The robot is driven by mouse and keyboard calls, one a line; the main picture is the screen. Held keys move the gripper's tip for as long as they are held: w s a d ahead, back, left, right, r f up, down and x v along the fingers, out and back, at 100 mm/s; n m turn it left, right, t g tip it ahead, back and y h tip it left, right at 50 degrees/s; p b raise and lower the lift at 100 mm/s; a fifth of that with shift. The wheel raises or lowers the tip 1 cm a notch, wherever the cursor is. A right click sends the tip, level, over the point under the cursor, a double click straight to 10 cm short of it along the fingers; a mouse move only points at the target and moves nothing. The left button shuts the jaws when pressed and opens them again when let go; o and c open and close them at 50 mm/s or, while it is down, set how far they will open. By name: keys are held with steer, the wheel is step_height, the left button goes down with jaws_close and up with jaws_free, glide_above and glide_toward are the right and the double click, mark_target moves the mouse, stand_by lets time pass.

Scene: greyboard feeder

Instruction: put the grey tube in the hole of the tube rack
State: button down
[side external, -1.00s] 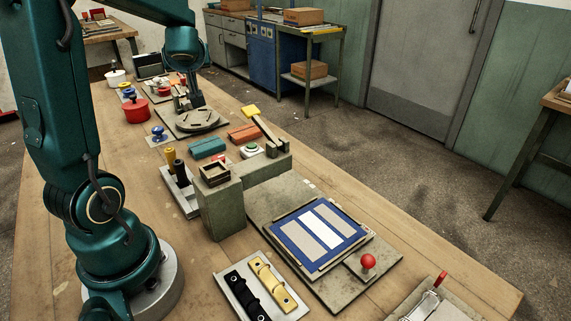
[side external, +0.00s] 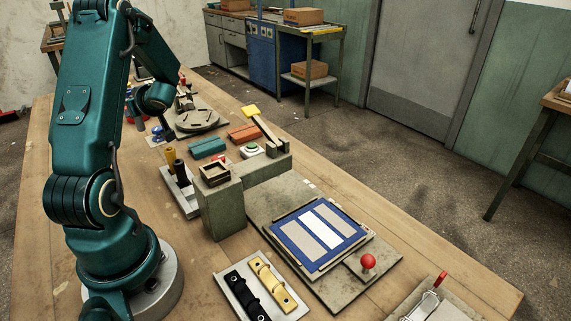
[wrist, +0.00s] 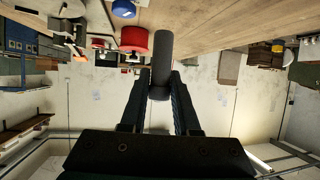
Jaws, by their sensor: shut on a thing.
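The grey tube (wrist: 162,62) is a dark grey cylinder in the wrist view. It stands out from between the two fingers of my gripper (wrist: 160,92), which is shut on its near end. The tube's free end points away from the gripper, over the table. In the side view my forearm and wrist are folded over the far left part of the table, and I cannot make out the tube clearly there. What may be the tube rack is a pale base (side external: 188,207) with an upright yellow cylinder (side external: 170,156) and a dark one (side external: 180,171). Its hole is not visible.
A grey block (side external: 222,210) with a square open box on top stands right of that base. A round grey disc fixture (side external: 200,120) and teal (side external: 207,147) and orange blocks (side external: 243,133) lie beyond. A red pot (wrist: 134,39) and blue lid (wrist: 123,9) show in the wrist view.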

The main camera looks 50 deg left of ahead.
steer(key=w+f, duration=0.2)
steer(key=w, duration=0.1)
steer(key=w+f, duration=0.1)
steer(key=w, duration=0.1)
steer(key=shift+w+a+f, duration=0.15)
steer(key=shift+w+a, duration=0.05)
steer(key=shift+a, duration=0.1)
steer(key=shift+f, duration=1.95)
steer(key=shift+f, duration=0.15)
steer(key=c, duration=0.6)
jaws_free()
steer(key=shift+c, duration=0.2)
steer(key=v, duration=1.1)
steer(key=shift+o, duration=0.4)
steer(key=shift+w+d+r, duration=0.1)
steer(key=shift+d+r, duration=0.25)
steer(key=shift+d, duration=0.15)
